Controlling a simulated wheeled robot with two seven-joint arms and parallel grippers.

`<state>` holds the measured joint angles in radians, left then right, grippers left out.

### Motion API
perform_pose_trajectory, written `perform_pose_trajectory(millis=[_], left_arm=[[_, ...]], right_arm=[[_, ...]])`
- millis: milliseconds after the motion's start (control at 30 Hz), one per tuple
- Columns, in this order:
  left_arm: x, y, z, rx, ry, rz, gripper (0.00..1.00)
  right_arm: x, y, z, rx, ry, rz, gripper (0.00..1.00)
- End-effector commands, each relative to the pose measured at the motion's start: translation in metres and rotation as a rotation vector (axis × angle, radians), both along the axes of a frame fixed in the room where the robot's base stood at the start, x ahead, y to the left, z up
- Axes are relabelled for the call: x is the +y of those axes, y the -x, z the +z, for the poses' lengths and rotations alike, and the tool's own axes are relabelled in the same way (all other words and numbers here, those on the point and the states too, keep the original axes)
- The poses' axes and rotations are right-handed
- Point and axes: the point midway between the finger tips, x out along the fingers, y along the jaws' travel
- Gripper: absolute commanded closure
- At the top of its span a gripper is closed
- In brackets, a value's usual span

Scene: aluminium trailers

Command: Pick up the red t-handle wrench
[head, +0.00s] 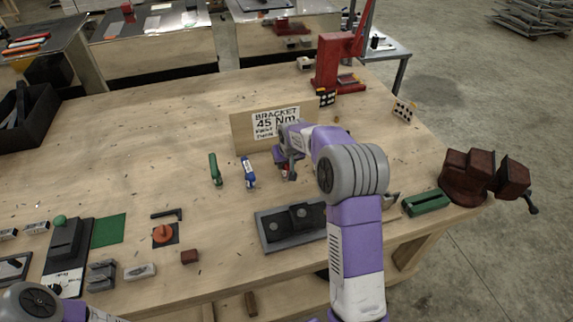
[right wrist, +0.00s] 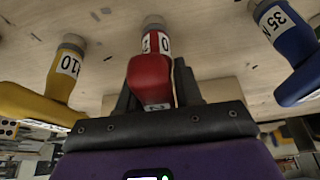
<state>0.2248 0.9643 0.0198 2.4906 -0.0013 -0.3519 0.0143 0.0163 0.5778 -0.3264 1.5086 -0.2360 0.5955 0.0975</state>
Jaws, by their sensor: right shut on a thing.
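The red t-handle wrench (right wrist: 151,78) stands between the two dark fingers of my right gripper (right wrist: 154,90), which is shut on its red handle. In the head view only a bit of red (head: 291,174) shows under my right gripper (head: 287,160), in front of the bracket sign. I cannot tell whether the wrench is clear of the table. A blue wrench (head: 248,173) stands beside it, and it also shows in the right wrist view (right wrist: 290,55). A yellow wrench (right wrist: 45,98) is on the other side. My left gripper is not in view.
The wooden sign board (head: 240,133) stands behind the wrenches. A green tool (head: 215,169) stands left of the blue one. A dark grey fixture (head: 275,228) lies in front. A red press (head: 335,65) is at the back, and a rusty vise (head: 470,175) is at the right edge.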

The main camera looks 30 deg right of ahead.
Motion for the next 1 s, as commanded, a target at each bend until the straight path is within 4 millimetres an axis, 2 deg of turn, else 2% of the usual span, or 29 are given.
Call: perform_pose_trajectory(millis=[267,367,700,833,1000], left_arm=[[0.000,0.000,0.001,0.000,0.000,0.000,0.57],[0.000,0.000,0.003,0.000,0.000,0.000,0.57],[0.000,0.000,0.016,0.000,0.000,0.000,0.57],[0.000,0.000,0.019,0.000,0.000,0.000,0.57],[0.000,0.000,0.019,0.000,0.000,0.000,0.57]], right_arm=[[0.000,0.000,0.004,-0.002,0.000,0.000,1.00],[0.000,-0.001,0.016,-0.004,0.000,0.000,1.00],[0.000,-0.001,0.083,-0.004,0.000,0.000,1.00],[0.000,0.000,0.096,-0.002,0.001,0.001,1.00],[0.000,0.000,0.102,-0.002,0.001,0.001,1.00]])
